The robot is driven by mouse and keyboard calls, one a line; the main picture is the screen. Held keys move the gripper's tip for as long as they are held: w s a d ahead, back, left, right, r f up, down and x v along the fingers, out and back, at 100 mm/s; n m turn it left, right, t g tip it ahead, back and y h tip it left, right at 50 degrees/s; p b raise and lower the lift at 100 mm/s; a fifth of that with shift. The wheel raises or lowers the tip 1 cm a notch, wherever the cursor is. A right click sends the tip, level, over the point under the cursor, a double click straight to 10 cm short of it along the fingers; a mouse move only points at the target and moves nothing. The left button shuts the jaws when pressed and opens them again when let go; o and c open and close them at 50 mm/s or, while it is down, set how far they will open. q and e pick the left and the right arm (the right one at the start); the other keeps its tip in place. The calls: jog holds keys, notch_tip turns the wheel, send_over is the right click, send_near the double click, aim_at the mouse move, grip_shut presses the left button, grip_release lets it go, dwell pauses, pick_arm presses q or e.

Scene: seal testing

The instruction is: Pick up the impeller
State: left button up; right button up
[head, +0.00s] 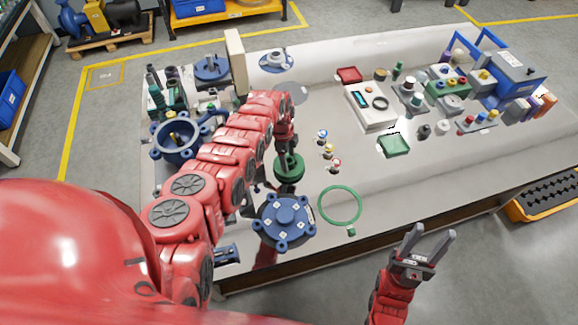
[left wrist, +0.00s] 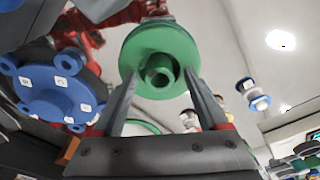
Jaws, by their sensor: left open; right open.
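The impeller (head: 289,170) is a green disc with a raised round hub, on the table near the middle of the head view. It also shows in the left wrist view (left wrist: 160,45), with its hub facing the camera. My left gripper (head: 288,152) is right over it and hides part of it in the head view. In the left wrist view its open fingers (left wrist: 158,78) reach to either side of the hub; I cannot tell whether they touch it. My right gripper (head: 432,238) is open and empty, beyond the table's front edge.
A blue flanged cover (head: 285,220) and a green ring (head: 340,205) lie in front of the impeller. A blue pump housing (head: 178,138) stands to the left. Small colored fittings (head: 327,150) stand to the right, with clear table (head: 420,185) farther right.

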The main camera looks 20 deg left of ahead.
pick_arm(q)
grip_shut()
dwell(0.4)
